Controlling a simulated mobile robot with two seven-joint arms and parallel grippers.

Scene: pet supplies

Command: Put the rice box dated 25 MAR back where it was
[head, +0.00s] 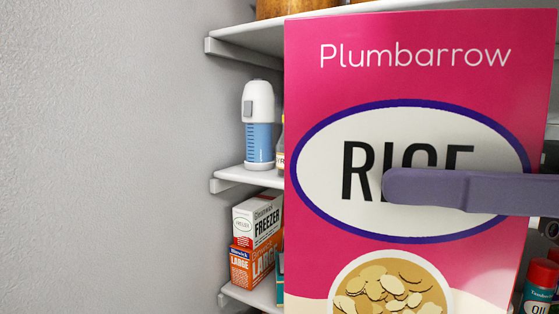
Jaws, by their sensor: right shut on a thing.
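A large pink rice box (400,85) fills the middle and right of the head view, close to the camera. Its front reads "Plumbarrow" and "RICE" in a white oval, with a bowl picture below. No date shows on the visible face. My right gripper (440,188) is shut on the rice box, with one purple-grey finger lying across the front of the label from the right. The other finger is hidden behind the box. The box is upright and slightly tilted. My left gripper is not in view.
Behind the box, white shelves (245,174) stand against a grey wall. A white-and-blue bottle (260,125) is on the middle shelf; freezer (257,218) and orange "LARGE" boxes (253,262) are stacked below. Red-capped bottles (540,285) show at lower right. The box hides most of the shelves.

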